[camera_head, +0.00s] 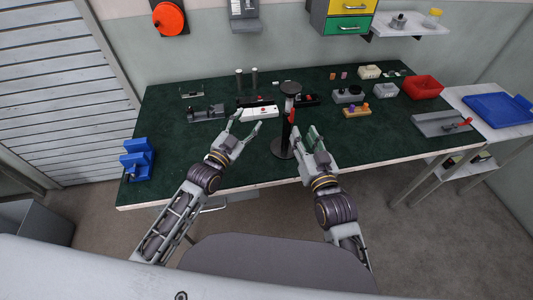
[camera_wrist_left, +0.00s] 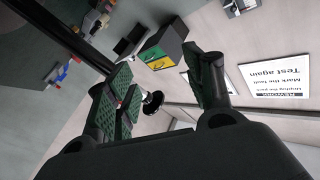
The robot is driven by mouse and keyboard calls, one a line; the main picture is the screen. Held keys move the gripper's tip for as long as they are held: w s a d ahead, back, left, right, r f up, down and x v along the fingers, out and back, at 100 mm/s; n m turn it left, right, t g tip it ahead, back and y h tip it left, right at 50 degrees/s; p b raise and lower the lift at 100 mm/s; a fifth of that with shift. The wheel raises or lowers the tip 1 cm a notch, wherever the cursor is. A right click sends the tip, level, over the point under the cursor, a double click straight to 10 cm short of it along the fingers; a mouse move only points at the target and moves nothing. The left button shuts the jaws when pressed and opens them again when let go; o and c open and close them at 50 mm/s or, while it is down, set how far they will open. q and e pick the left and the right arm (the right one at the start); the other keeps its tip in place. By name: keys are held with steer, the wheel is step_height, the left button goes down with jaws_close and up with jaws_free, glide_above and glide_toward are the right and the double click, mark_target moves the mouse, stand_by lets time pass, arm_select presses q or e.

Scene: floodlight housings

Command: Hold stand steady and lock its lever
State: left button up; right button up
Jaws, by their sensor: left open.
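The stand (camera_head: 283,149) is upright near the front middle of the green-topped bench, with a round black base, a slim post and a dark disc on top. A red lever (camera_head: 292,116) is on its post. My left gripper (camera_head: 249,119) is open and empty, left of the post and apart from it. In the left wrist view its green-padded fingers (camera_wrist_left: 165,88) are spread, and a dark round piece (camera_wrist_left: 153,99), seemingly the stand's top, shows between them. My right gripper (camera_head: 306,133) is just right of the stand, close to the lever; whether it touches is unclear.
Blue bins (camera_head: 137,160) stand at the left edge. A red bin (camera_head: 423,88) and a grey tray (camera_head: 442,124) are at the right.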

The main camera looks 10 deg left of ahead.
mark_target(285, 132)
arm_select(q)
steer(key=s+d+f+n+g, duration=0.1)
steer(key=s+d+f+n, duration=0.3)
steer(key=d+f, duration=0.3)
steer(key=shift+s+d+f+g+h, duration=0.2)
steer(key=shift+s+f+g+h, duration=0.1)
steer(key=shift+s+f, duration=0.35)
steer(key=shift+w+f, duration=0.1)
steer(key=shift+w, duration=0.2)
steer(key=shift+x, duration=6.75)
steer(key=c, duration=0.3)
jaws_close()
